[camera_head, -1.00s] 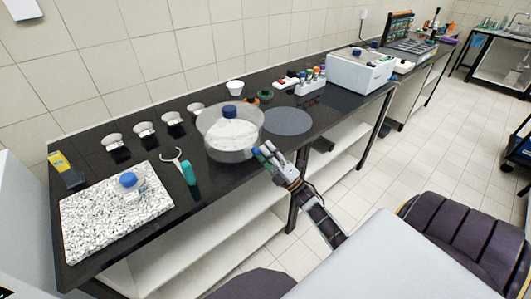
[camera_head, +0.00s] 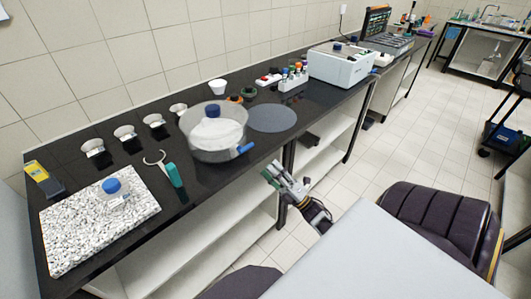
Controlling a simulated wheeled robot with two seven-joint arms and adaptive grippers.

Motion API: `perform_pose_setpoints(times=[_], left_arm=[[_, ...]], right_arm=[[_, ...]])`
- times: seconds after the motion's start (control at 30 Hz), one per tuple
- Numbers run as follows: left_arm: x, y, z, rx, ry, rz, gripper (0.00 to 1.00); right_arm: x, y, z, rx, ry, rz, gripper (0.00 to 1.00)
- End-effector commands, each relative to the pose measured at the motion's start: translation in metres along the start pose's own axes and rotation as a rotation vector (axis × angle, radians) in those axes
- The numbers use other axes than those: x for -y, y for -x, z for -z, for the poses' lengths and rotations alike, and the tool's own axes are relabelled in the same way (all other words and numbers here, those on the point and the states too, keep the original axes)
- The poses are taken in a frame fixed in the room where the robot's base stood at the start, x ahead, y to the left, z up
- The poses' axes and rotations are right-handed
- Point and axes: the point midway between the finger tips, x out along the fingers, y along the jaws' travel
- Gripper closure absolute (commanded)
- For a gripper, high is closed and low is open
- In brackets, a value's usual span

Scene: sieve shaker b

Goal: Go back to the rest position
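My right gripper (camera_head: 268,172) is in front of the bench edge, empty, with its two fingertips apart. It is clear of the round transparent sieve pan (camera_head: 215,153), whose blue handle (camera_head: 246,148) points toward the front right. The pan stands on the black bench (camera_head: 122,170) with white material and a blue-capped piece (camera_head: 212,111) in it. My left gripper is not in view.
A grey disc (camera_head: 272,118) lies right of the pan. A speckled slab (camera_head: 75,243) carries a blue-capped jar (camera_head: 113,190). A teal-handled tool (camera_head: 173,175), several small white bowls and a white machine (camera_head: 340,66) are on the bench. A dark chair (camera_head: 435,230) stands at the right.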

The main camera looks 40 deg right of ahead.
Motion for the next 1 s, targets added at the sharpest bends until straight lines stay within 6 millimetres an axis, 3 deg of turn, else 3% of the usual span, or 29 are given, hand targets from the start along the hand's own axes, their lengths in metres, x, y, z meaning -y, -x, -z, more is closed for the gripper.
perform_pose_setpoints(times=[0.23, 1.0], left_arm=[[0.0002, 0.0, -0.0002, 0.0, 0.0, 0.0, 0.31], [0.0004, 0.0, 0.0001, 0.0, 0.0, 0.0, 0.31]], right_arm=[[-0.0002, 0.0103, 0.0, 0.0, 0.0, -0.001, 0.63], [0.0004, 0.0103, -0.0004, 0.002, -0.056, 0.002, 0.63]])
